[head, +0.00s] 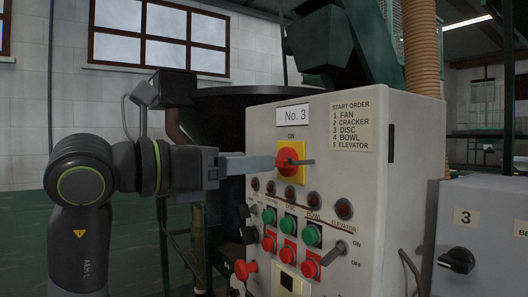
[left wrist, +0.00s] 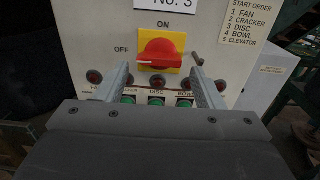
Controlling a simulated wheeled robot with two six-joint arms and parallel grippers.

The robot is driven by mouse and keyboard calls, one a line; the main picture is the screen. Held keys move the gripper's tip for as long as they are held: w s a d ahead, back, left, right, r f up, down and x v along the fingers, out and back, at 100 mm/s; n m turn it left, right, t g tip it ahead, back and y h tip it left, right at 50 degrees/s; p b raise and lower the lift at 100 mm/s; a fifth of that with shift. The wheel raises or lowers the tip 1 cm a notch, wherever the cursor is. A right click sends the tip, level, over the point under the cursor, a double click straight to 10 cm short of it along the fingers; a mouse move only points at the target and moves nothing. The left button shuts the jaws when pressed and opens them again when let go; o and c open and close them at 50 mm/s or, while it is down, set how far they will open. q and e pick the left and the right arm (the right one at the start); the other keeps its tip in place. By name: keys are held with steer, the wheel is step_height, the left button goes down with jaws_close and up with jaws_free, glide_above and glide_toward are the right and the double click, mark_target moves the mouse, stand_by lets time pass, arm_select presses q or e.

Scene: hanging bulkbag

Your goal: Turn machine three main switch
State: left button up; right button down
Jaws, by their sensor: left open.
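The No. 3 control panel (head: 345,200) stands in the middle of the head view. Its main switch is a red knob (head: 290,158) on a yellow plate (head: 299,177), below the "ON" label. In the left wrist view the knob (left wrist: 160,50) lies crosswise, and its white mark points left to "OFF". My left gripper (head: 282,164) reaches in from the left, level with the knob. Its fingers are open and empty, with the tips to the left and right of the knob's lower part in the wrist view (left wrist: 160,72). I cannot tell whether they touch it. My right gripper is out of view.
Below the switch are several dark red lamps (head: 313,199), green buttons (head: 289,225) and red buttons (head: 288,253). A grey box marked 3 (head: 490,225) stands at the right.

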mark_target(281, 162)
arm_select(q)
steer(key=p+x, duration=0.1)
steer(key=x, duration=0.3)
steer(key=shift+c, duration=0.4)
steer(key=c, duration=0.6)
steer(key=m+b, duration=0.4)
steer(key=m, duration=0.2)
steer(key=m+b, duration=0.4)
steer(key=m, duration=0.2)
steer(key=m+b, duration=0.4)
steer(key=m, duration=0.1)
steer(key=shift+s+d+f+m, duration=0.15)
steer(key=shift+s+f+m, duration=0.1)
steer(key=shift+m, duration=0.15)
steer(key=o, duration=0.7)
